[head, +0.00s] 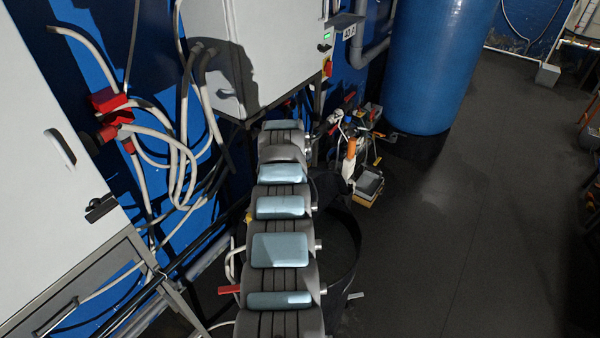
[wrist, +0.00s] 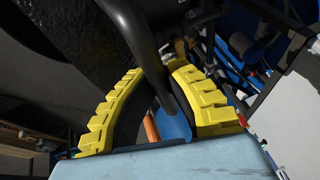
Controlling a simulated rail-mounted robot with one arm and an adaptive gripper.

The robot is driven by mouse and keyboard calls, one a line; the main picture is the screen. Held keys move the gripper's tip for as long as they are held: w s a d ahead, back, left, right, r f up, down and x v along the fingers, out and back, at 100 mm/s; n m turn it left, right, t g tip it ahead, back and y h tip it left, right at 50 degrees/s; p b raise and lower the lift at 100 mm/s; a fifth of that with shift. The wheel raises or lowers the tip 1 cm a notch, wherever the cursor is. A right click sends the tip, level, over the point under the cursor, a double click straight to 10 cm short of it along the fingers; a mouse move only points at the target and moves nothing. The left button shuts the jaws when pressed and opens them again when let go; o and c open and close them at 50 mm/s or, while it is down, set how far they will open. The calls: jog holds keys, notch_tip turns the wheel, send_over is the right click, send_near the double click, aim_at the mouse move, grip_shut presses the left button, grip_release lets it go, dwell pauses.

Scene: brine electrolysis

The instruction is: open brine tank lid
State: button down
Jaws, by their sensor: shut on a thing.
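A black round tank (head: 345,240) stands behind my arm in the head view, and the arm covers much of it. I cannot tell its lid apart there. In the wrist view a large dark, rough surface (wrist: 60,45) fills the upper left; it may be the lid or tank. A black bar-like handle (wrist: 138,35) runs down between the yellow, ribbed fingers of my gripper (wrist: 157,72). The gripper is shut on this handle. In the head view my gripper cannot be made out, as the arm hides that area.
A large blue tank (head: 430,65) stands at the back. Several loose items and a grey bin (head: 369,183) lie beside the black tank. White cabinets (head: 60,160) and hanging hoses (head: 185,130) line the left wall.

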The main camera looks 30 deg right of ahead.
jog(key=shift+w+r, duration=0.15)
jog(key=shift+w, duration=0.05)
dwell(0.3)
jog(key=c, duration=1)
grip_release()
jog(key=shift+w, duration=0.1)
jog(key=shift+c, duration=0.2)
jog(key=shift+a, duration=0.1)
jog(key=shift+a+r, duration=0.1)
jog(key=shift+r, duration=0.1)
jog(key=v, duration=1.1)
jog(key=shift+s+r, duration=0.2)
jog(key=shift+s, duration=0.05)
